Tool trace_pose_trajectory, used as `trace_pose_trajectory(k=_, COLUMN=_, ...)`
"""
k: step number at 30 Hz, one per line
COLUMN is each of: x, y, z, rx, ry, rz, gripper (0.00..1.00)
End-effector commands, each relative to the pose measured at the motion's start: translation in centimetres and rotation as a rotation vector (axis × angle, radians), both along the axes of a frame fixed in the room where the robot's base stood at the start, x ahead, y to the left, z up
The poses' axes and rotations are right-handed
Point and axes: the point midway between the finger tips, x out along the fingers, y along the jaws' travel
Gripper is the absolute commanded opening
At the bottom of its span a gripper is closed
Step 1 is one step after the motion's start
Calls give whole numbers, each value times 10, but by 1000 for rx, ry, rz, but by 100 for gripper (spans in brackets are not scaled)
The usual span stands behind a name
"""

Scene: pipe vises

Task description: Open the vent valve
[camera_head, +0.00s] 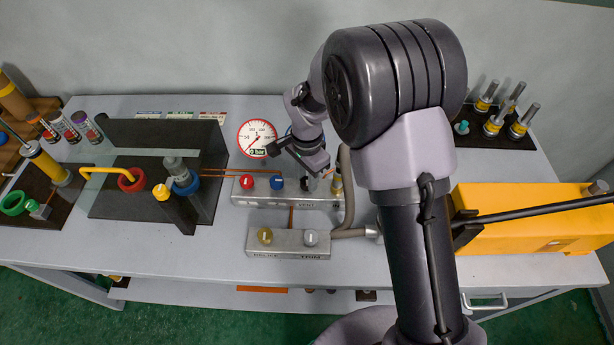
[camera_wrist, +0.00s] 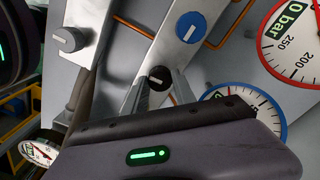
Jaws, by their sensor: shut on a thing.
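The vent valve is a small black knob (camera_wrist: 158,76) with a white pointer line, on the metal manifold block (camera_wrist: 186,12). In the wrist view my gripper (camera_wrist: 160,84) has its two grey fingers on either side of this knob, closed on it. In the head view the black knob (camera_head: 305,184) sits at the right of a red knob (camera_head: 247,182) and a blue knob (camera_head: 277,182), above a label that seems to read VENT. My gripper's body hangs just above and behind it, and my arm covers the area to the right.
A red-rimmed gauge (camera_head: 260,139) reading 0 bar stands behind the manifold. A lower block (camera_head: 289,252) carries a yellow and a grey knob in front. A dark vise fixture (camera_head: 150,205) stands left, a yellow case (camera_head: 525,217) right. Hoses run beside the manifold.

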Motion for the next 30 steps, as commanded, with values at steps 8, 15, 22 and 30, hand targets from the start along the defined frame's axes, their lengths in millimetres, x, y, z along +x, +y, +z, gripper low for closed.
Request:
trace_pose_trajectory(k=8, x=0, y=0, z=1, rx=0, ry=0, rz=198, gripper=0)
trace_pose_trajectory(k=15, x=0, y=0, z=1, rx=1, ry=1, rz=427, gripper=0)
trace_pose_trajectory(k=22, x=0, y=0, z=1, rx=1, ry=-1, rz=646, gripper=0)
trace_pose_trajectory(k=30, x=0, y=0, z=1, rx=0, ry=0, rz=902, gripper=0)
